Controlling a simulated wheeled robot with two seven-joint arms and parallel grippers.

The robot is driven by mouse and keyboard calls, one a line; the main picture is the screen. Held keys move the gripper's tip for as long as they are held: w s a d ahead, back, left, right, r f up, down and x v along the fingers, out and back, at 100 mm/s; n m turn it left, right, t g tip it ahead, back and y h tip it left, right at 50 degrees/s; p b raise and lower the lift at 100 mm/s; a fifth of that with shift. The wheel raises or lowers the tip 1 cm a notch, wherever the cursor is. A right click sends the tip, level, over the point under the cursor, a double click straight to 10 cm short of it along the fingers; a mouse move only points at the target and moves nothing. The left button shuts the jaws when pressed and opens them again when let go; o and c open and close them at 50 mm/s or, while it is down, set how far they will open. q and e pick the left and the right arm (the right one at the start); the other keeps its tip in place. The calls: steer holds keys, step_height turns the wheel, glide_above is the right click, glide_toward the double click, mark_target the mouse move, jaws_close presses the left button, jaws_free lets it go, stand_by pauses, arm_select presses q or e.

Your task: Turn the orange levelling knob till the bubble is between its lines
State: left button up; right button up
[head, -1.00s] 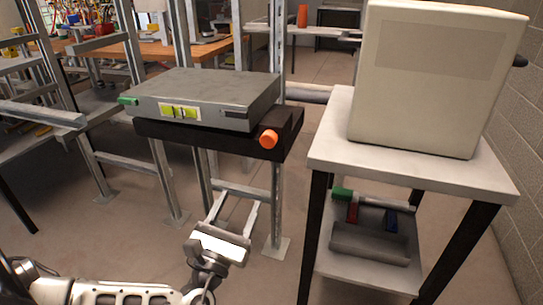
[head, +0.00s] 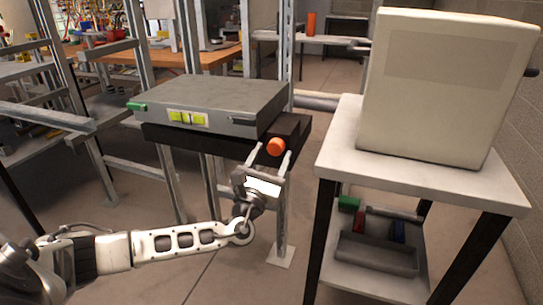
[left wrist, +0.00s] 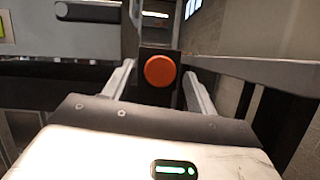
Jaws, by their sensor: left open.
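The orange levelling knob (head: 276,146) sits on the front right of a black base (head: 215,143) under a flat grey unit (head: 225,101). The yellow-green bubble vial (head: 187,118) is on the unit's front face; the bubble and lines are too small to read. My left gripper (head: 271,158) is open in front of the knob, its fingers pointing at it. In the left wrist view the knob (left wrist: 160,70) appears between the two spread fingers, with a visible gap on each side. My right gripper is not in view.
A white table (head: 333,158) with a large cream box (head: 440,90) stands close on the right. Its lower shelf holds a grey tray (head: 375,255) and small coloured items. Metal rack posts (head: 284,60) stand behind the unit.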

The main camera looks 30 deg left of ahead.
arm_select(q)
steer(key=shift+w, duration=0.2)
steer(key=c, duration=1)
